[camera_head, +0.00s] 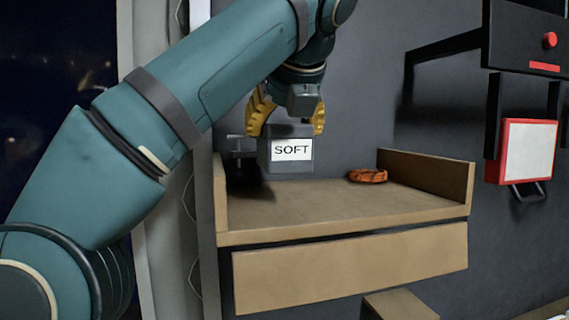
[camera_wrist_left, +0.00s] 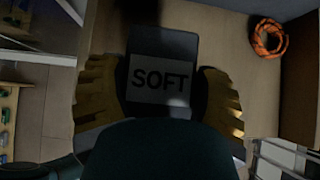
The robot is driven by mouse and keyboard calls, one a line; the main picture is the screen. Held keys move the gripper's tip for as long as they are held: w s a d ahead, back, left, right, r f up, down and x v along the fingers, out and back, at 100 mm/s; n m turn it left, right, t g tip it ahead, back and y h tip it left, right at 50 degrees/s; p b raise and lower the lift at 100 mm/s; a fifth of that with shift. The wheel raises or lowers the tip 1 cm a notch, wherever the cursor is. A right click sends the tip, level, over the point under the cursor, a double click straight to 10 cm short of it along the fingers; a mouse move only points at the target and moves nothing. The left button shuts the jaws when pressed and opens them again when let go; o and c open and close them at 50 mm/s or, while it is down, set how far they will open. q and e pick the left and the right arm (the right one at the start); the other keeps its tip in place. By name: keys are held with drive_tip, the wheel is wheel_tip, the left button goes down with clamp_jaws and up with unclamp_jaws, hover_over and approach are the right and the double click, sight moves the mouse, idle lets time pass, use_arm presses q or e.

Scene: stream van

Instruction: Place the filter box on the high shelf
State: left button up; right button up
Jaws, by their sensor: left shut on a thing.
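The filter box (camera_head: 290,158) is a small grey box with a white label reading SOFT. My left gripper (camera_head: 288,118), with yellow fingers, is shut on it from above. The box hangs upright over the left part of the high shelf (camera_head: 330,204), a wooden shelf with raised side walls. It seems a little above the shelf board, with a dark shadow on the wall beside it. In the left wrist view the box (camera_wrist_left: 162,75) sits between the two yellow fingers (camera_wrist_left: 160,100). My right gripper is not in view.
An orange coiled ring (camera_head: 367,176) lies at the back right of the shelf; it also shows in the left wrist view (camera_wrist_left: 268,38). The middle of the shelf is bare. A red-framed white panel (camera_head: 528,150) and a dark box with a red button (camera_head: 528,40) are on the wall at right.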

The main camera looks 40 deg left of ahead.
sight(283, 163)
use_arm(q)
drive_tip(key=shift+f, duration=2.85)
drive_tip(key=shift+f, duration=0.1)
drive_tip(key=o, duration=1.3)
